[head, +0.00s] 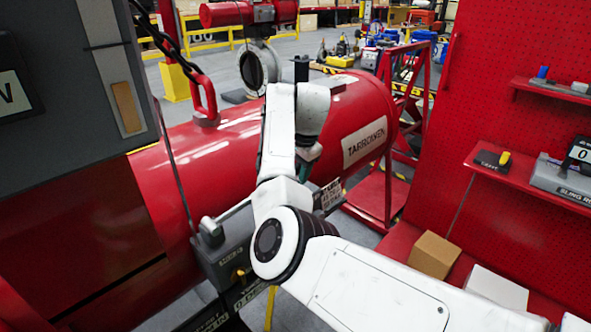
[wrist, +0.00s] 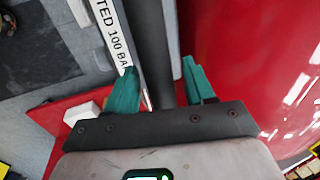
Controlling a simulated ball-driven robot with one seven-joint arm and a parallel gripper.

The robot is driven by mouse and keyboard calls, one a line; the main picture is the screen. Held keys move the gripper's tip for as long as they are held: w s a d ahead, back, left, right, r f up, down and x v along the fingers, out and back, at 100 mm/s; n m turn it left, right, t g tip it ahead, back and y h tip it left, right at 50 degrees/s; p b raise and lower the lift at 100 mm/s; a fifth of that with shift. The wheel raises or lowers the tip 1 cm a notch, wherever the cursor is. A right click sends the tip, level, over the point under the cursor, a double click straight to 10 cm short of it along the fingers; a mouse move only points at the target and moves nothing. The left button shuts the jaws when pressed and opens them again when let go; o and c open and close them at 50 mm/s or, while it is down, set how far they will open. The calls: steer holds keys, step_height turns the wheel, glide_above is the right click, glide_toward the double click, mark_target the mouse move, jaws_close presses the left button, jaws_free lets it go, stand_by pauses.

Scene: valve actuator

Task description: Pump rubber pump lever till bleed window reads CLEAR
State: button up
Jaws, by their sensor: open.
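My gripper (wrist: 160,88) has teal fingers and is open in the wrist view. A dark grey bar (wrist: 150,45), possibly the pump lever, runs between the spread fingers. I cannot tell whether either finger touches it. In the head view my white arm hides most of the gripper; only a bit of teal (head: 309,157) shows beside the red cylinder (head: 235,130). A grey pump-like block (head: 226,255) with a small yellow part stands left of my arm, partly hidden. No readable bleed window shows; a grey cabinet at left has an amber strip (head: 127,107).
A thin rod (head: 176,165) stands before the cylinder. A red pegboard wall (head: 520,70) with shelves (head: 530,178) is at right. A cardboard box (head: 434,254) sits below it. In the wrist view a white label strip (wrist: 108,28) and the red surface (wrist: 250,60) flank the gripper closely.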

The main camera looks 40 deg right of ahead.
steer(key=b+v, duration=0.2)
steer(key=v, duration=0.8)
steer(key=shift+r, duration=0.35)
steer(key=shift+r, duration=0.15)
steer(key=shift+c, duration=0.7)
steer(key=shift+h, duration=0.3)
steer(key=r, duration=0.2)
steer(key=s+a+r+b, duration=0.1)
steer(key=r, duration=0.1)
steer(key=s+a+r, duration=0.1)
steer(key=r, duration=0.1)
steer(key=shift+a+r, duration=0.2)
steer(key=shift+r, duration=0.1)
steer(key=c, duration=0.6)
steer(key=shift+f, duration=0.15)
steer(key=shift+c, duration=0.7)
steer(key=p+x, duration=0.2)
steer(key=x, duration=1.1)
steer(key=shift+w+f, duration=0.1)
jaws_close()
